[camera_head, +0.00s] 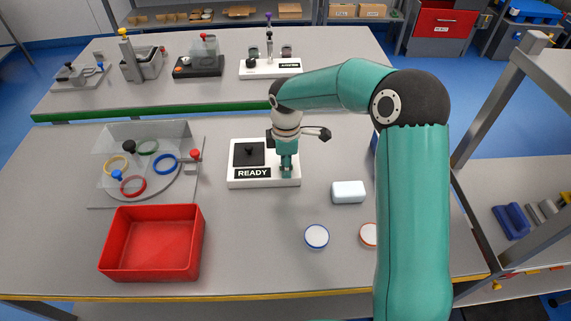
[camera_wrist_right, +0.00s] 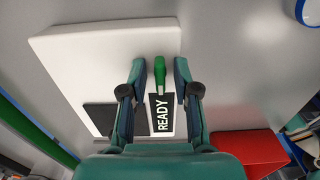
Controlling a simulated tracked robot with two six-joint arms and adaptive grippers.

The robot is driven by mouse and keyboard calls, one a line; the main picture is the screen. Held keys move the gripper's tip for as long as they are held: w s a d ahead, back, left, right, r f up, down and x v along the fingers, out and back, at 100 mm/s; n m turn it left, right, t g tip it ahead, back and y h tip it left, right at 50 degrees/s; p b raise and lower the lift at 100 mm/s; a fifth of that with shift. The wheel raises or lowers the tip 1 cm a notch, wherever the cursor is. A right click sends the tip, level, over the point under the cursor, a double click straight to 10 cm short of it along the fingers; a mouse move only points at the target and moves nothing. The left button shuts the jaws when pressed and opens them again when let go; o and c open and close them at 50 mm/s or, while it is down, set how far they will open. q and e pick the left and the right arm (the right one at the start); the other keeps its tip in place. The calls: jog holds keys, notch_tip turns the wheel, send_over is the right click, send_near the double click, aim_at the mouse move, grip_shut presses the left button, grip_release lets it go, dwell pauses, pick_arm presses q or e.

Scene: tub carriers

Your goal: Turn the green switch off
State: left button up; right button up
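The green switch (camera_wrist_right: 159,72) is a small lever on the white READY panel (camera_head: 236,182), which also fills much of the right wrist view (camera_wrist_right: 75,55). My right gripper (camera_head: 286,170) points down over the right part of the panel. In the right wrist view its two fingers stand apart, one on each side of the green switch, with a visible gap on both sides. It is open and holds nothing. In the head view the gripper mostly hides the switch. My left gripper is not in view.
A black square plate (camera_head: 248,153) sits on the panel's left. A white block (camera_head: 348,192) and a blue-rimmed round lid (camera_head: 317,236) lie to its right. A red bin (camera_head: 152,243) and a clear fixture with coloured rings (camera_head: 147,163) stand to its left.

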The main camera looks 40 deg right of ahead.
grip_shut()
jog(key=shift+m, duration=0.3)
jog(key=m+b, duration=0.2)
jog(key=m, duration=0.2)
jog(key=m+b, duration=0.2)
jog(key=m, duration=0.3)
jog(key=shift+w+d+m, duration=0.1)
jog(key=shift+m, duration=0.3)
jog(key=m+b, duration=0.1)
jog(key=m, duration=0.2)
jog(key=shift+m, duration=0.3)
jog(key=shift+r+m+b, duration=0.1)
jog(key=shift+m+b, duration=0.25)
jog(key=shift+m, duration=1.55)
